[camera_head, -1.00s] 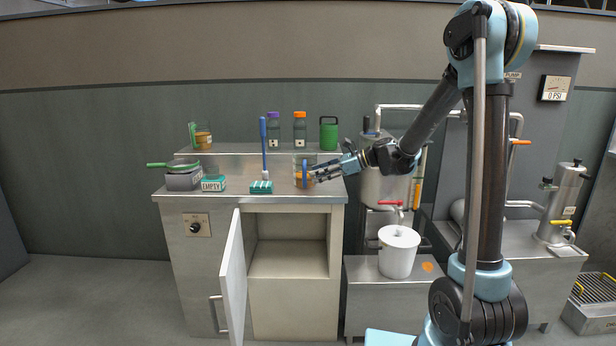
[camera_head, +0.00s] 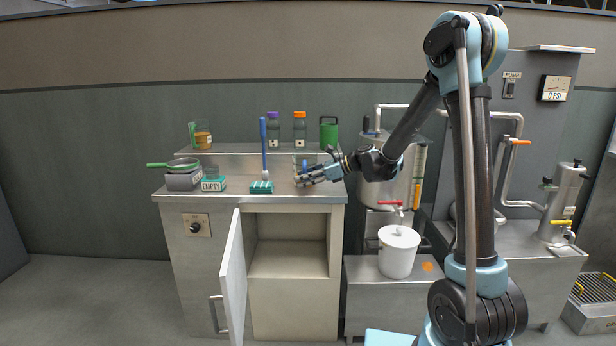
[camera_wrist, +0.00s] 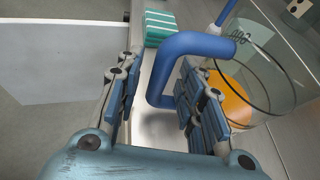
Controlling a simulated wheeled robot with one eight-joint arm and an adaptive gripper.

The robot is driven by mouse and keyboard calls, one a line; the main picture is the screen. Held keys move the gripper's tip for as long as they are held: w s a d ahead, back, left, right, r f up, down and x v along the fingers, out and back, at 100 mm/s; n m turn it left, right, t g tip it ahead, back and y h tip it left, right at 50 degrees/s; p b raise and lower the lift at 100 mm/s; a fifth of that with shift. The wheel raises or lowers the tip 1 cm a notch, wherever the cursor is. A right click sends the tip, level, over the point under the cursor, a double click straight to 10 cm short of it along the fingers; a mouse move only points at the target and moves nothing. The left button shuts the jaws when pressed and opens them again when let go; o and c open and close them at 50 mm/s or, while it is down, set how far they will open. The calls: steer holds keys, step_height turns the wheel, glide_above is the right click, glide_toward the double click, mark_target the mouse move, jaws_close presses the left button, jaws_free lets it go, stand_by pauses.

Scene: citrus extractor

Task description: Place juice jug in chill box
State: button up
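The juice jug (camera_wrist: 270,85) is clear, with orange juice and a blue handle (camera_wrist: 190,43). It stands on the counter. In the head view my gripper (camera_head: 303,180) hides most of the jug, and only its upper part (camera_head: 300,159) shows. In the wrist view my gripper (camera_wrist: 162,85) is open, with its fingers on either side of the handle and the jug body to the right. A gap shows between the left finger and the handle; contact on the right is unclear. The open, empty cabinet (camera_head: 288,259) below the counter appears to be the chill box.
The cabinet door (camera_head: 233,280) stands open toward the front. A blue-handled brush (camera_head: 263,150), a teal-striped block (camera_head: 261,187), an EMPTY box (camera_head: 213,185) and a green-handled pan (camera_head: 182,164) are on the counter. A white lidded pot (camera_head: 398,252) stands at right.

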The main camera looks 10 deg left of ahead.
jaws_close()
steer(key=shift+r, duration=0.1)
